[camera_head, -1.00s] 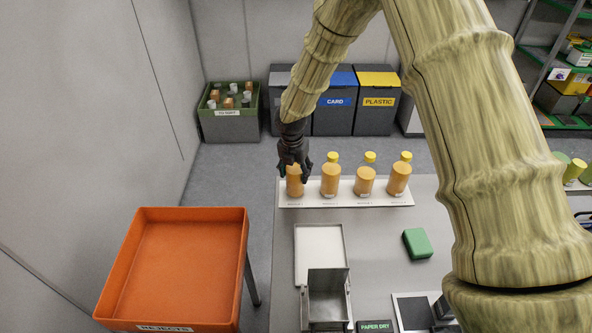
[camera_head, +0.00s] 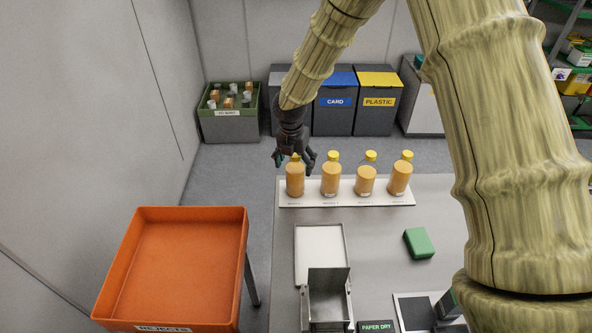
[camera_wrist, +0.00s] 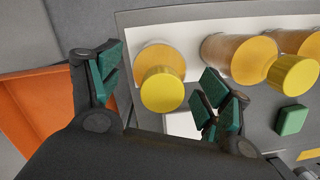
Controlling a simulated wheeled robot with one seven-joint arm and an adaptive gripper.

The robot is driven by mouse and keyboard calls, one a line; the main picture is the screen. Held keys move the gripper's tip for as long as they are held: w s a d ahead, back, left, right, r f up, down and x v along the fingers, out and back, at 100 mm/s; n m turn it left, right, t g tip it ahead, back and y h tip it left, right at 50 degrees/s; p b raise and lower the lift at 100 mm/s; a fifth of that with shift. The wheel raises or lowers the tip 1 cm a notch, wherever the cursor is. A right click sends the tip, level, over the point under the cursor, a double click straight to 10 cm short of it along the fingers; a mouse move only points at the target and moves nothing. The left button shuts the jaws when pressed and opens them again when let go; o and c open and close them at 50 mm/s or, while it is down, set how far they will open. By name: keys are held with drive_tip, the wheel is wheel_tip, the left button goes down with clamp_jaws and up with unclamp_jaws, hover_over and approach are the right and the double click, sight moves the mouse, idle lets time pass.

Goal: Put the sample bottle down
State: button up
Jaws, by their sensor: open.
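The sample bottle (camera_head: 295,180), orange with a yellow cap, stands upright at the left end of a white strip (camera_head: 345,201) on the table. Several like bottles stand in a row to its right, among them one next to it (camera_head: 331,178). My gripper (camera_head: 295,163) is open just above the leftmost bottle, apart from its body. In the wrist view its green-padded fingers (camera_wrist: 163,82) are spread either side of the yellow cap (camera_wrist: 162,90), with gaps on both sides. The cap's top is partly hidden by my gripper in the head view.
An orange rejects tray (camera_head: 240,260) stands at the left. A metal box (camera_head: 328,298), a pale plate (camera_head: 320,250) and a green block (camera_head: 418,243) lie on the table. Grey bins (camera_head: 335,115) and a green crate (camera_head: 228,128) stand behind.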

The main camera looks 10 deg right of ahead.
drive_tip(key=r, duration=0.2)
drive_tip(key=r+b, duration=0.1)
drive_tip(key=r, duration=0.2)
drive_tip(key=s+r, duration=0.1)
drive_tip(key=r, duration=0.2)
drive_tip(key=shift+a+r+b, duration=0.2)
drive_tip(key=shift+a+b, duration=0.15)
drive_tip(key=shift+b, duration=0.05)
idle(0.9)
